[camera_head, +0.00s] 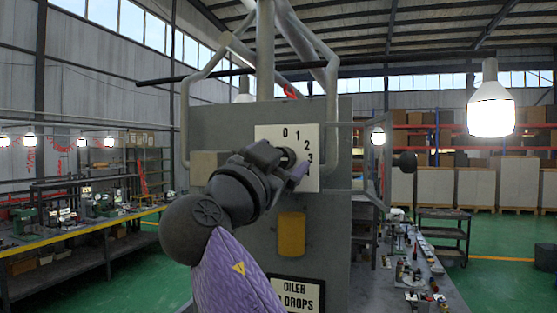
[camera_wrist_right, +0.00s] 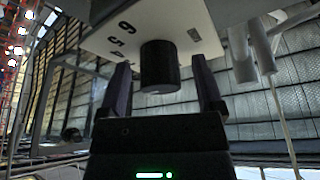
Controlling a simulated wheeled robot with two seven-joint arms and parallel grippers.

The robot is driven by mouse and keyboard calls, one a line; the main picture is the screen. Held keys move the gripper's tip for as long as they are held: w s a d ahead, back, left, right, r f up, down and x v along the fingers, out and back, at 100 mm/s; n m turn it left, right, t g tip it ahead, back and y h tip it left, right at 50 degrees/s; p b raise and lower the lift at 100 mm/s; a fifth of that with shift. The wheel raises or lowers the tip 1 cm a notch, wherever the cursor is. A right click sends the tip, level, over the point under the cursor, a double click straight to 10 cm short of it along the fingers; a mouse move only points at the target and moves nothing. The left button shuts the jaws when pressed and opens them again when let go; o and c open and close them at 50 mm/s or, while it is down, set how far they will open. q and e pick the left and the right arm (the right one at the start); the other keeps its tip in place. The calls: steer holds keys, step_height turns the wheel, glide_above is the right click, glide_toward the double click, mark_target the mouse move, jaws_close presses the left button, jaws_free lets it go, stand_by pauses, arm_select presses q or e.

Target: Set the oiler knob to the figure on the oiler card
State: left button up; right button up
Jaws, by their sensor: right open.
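The oiler knob (camera_wrist_right: 160,68) is a dark cylinder on a white dial plate (camera_head: 268,134). In the wrist view the knob stands between the two fingers of my right gripper (camera_wrist_right: 162,88), with a gap on each side. My right gripper (camera_head: 284,166) is open in front of the dial in the head view. The oiler card (camera_head: 302,287) is low on the grey panel; "OILER" and "DROPS" show, but my forearm covers the figure. My left gripper is out of view.
The dial and a yellow cylinder (camera_head: 291,235) are on a grey panel (camera_head: 225,124) with pipes above. A beige block (camera_head: 205,165) sits left of my gripper. Benches with tools stand left and right. A lamp (camera_head: 490,108) hangs at right.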

steer(key=b+v, duration=0.4)
steer(key=v, duration=0.6)
